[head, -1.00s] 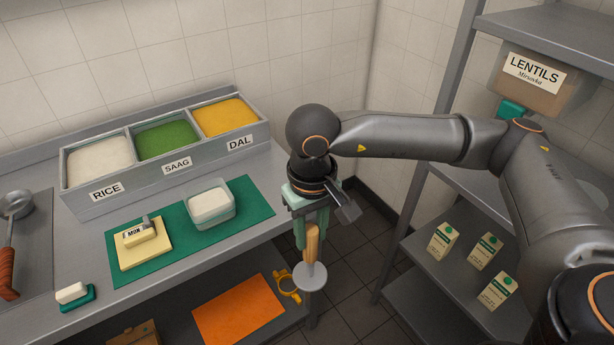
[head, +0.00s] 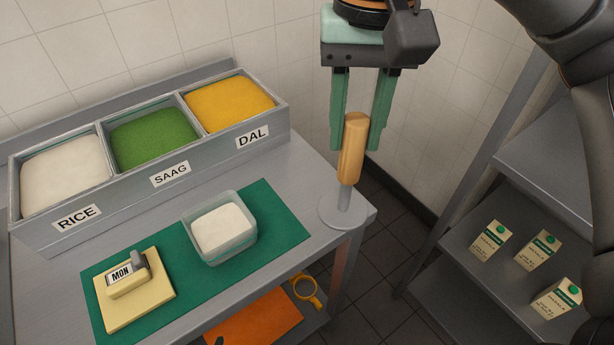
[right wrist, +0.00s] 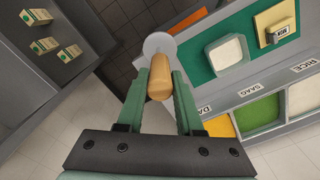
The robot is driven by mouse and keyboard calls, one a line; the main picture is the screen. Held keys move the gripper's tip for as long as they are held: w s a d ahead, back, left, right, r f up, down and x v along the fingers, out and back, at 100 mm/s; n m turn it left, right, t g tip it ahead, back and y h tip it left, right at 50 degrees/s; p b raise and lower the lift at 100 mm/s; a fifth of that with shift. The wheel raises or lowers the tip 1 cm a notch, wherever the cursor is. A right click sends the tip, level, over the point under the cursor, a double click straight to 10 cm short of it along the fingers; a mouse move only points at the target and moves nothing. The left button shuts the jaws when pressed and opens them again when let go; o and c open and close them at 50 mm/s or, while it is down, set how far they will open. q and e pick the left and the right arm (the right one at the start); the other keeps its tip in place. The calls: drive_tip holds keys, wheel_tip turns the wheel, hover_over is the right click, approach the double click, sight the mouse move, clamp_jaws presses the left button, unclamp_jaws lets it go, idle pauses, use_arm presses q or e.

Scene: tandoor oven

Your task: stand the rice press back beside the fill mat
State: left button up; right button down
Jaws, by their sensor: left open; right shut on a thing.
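The rice press (head: 353,150) has a wooden handle and a grey round disc at its foot. It is upright, its disc at the counter's right end, right of the green fill mat (head: 280,225). I cannot tell whether the disc touches the counter. My right gripper (head: 357,145) is shut on the top of the handle, pointing down. In the right wrist view the press (right wrist: 160,77) is between the green fingers, with the mat (right wrist: 193,66) to its right. My left gripper is not in view.
On the mat are a tub of rice (head: 222,230) and a yellow block (head: 135,290) marked MON. Behind is a bin rack with rice, saag and dal (head: 170,175). The counter edge (head: 360,230) is close to the disc. A shelf with several cartons (head: 540,250) stands right.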

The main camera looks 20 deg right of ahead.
drive_tip(key=shift+w+a+r, duration=0.1)
drive_tip(key=shift+w+r, duration=0.05)
drive_tip(key=shift+w, duration=0.1)
drive_tip(key=w+f+p, duration=0.2)
drive_tip(key=w+f, duration=1)
drive_tip(key=w, duration=0.1)
drive_tip(key=shift+f+p, duration=0.3)
drive_tip(key=shift+p, duration=0.05)
drive_tip(key=c, duration=0.6)
unclamp_jaws()
drive_tip(key=shift+f, duration=0.1)
drive_tip(key=shift+o, duration=0.2)
